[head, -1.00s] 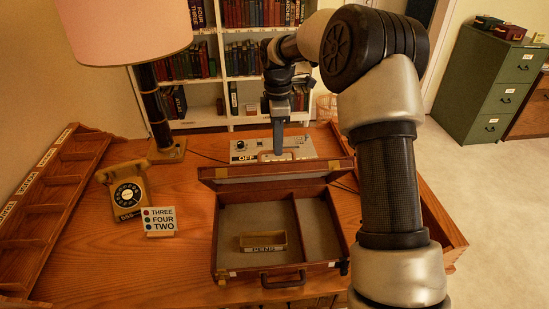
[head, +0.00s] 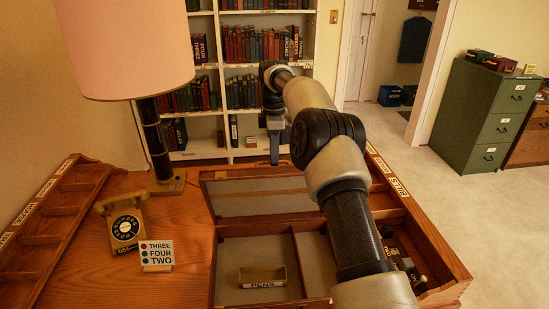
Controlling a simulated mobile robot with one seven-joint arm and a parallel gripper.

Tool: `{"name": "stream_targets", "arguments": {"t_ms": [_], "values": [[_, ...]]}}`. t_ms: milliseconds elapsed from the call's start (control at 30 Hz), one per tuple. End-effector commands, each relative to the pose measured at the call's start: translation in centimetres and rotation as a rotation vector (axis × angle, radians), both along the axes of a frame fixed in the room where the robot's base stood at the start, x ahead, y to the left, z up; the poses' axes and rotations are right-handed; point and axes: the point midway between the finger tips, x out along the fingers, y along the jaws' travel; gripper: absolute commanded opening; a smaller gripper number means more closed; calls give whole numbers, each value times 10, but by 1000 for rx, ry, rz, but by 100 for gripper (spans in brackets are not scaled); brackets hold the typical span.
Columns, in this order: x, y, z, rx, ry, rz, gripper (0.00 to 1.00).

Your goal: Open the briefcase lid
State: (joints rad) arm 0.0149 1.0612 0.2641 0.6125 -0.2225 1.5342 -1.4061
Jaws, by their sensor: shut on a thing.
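The brown briefcase (head: 228,262) lies on the wooden desk with its lid (head: 262,204) raised at the back. The lid's framed, paler inner face is turned toward me. My gripper (head: 275,160) is at the middle of the lid's top edge and is shut on it; the fingertips are small and partly hidden there. My arm covers the right part of the lid and the right side of the case. In the base, a small tray labelled PENS (head: 263,277) lies in the left compartment. The right compartment looks empty where it shows.
A rotary phone (head: 124,222), a THREE FOUR TWO sign (head: 157,255) and a pink-shaded lamp (head: 125,45) stand left of the case. Wooden racks (head: 50,215) edge the desk. A bookcase (head: 240,75) stands behind, and a green cabinet (head: 492,115) right.

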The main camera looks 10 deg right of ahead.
Motion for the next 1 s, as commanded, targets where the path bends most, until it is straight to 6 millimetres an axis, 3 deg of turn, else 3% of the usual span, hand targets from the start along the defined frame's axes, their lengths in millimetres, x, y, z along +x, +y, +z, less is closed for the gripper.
{"name": "stream_targets", "arguments": {"t_ms": [33, 367, 400, 500, 1000], "values": [[-2, -3, -13, -7, 17, 1, 0], [-2, -4, -13, -7, 18, 0, 0], [-2, -4, -13, -7, 18, 0, 14], [-2, -3, -12, -6, 17, 0, 28], [-3, -1, -6, -2, 11, 2, 28]]}}
